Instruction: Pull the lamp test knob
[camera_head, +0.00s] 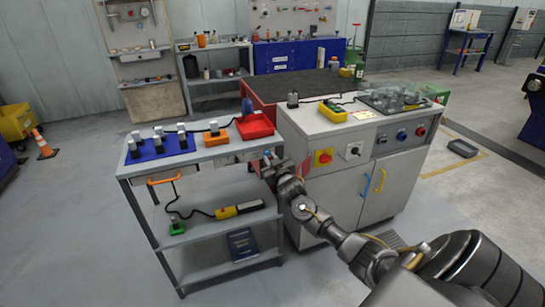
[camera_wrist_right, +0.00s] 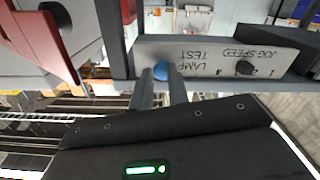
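The lamp test knob (camera_wrist_right: 160,70) is a small blue knob on a grey panel (camera_wrist_right: 215,57) whose printed label reads upside down in the right wrist view. My right gripper (camera_wrist_right: 161,80) is at the knob, one finger on each side, and appears closed on it. In the head view my right gripper (camera_head: 268,160) reaches the right end of the workbench's front edge, where the panel (camera_head: 236,158) is mostly hidden behind it. My left gripper is not in view.
A black knob (camera_wrist_right: 245,67) labelled jog speed sits beside the blue one. The workbench (camera_head: 205,154) carries a blue tray (camera_head: 148,155) and a red bin (camera_head: 254,127). A grey cabinet (camera_head: 342,185) stands close on the right, with an emergency-stop button (camera_head: 324,157).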

